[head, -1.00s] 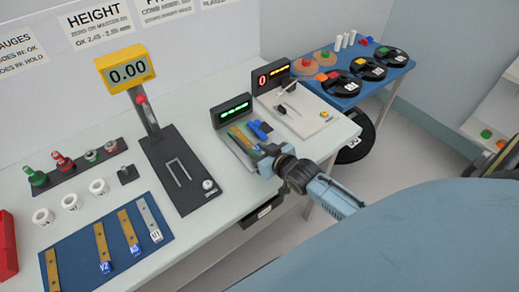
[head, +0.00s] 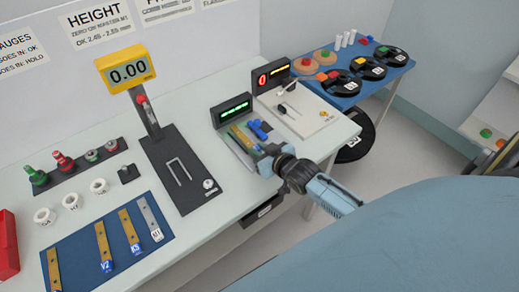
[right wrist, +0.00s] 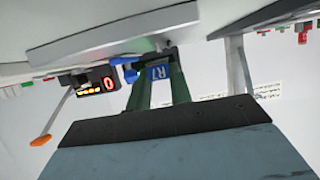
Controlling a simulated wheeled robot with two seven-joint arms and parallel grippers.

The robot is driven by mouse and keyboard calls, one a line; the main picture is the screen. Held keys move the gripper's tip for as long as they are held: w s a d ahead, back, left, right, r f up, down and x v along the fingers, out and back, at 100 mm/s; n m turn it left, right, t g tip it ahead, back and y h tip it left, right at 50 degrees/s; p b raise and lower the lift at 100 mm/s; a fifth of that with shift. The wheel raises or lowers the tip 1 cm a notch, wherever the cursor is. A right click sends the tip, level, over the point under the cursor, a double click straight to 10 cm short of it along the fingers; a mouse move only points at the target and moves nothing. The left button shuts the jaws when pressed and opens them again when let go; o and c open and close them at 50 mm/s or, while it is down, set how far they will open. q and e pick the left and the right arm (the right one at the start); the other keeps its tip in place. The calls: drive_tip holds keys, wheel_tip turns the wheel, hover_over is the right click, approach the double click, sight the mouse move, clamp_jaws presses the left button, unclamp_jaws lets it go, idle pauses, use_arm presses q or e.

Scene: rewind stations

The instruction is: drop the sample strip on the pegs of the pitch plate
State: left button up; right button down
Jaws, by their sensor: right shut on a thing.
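The brass sample strip (head: 238,135) shows in the head view at the pitch plate (head: 232,148), below a green-lit display. My right gripper (head: 264,153) is at the strip's near end, low over the plate. In the right wrist view, the green fingers (right wrist: 158,82) are shut on the strip's blue tag (right wrist: 159,72), marked R7. A blue part (head: 259,129) stands just right of the strip. The pegs are too small or hidden, so I cannot tell whether the strip sits on them. My left gripper is not in view.
A height gauge (head: 128,70) reading 0.00 stands left of the plate. A white station (head: 300,110) with a red-digit display is to its right. A blue mat (head: 80,240) with several strips lies at front left. A blue table (head: 375,85) with reels stands beyond.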

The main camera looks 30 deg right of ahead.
drive_tip(key=shift+f+b, duration=0.75)
drive_tip(key=shift+f, duration=0.3)
drive_tip(key=c, duration=1.2)
unclamp_jaws()
drive_tip(key=shift+s, duration=0.1)
drive_tip(key=p+v, duration=0.1)
drive_tip(key=v, duration=1.2)
drive_tip(key=shift+r+p, duration=0.15)
drive_tip(key=shift+p, duration=0.25)
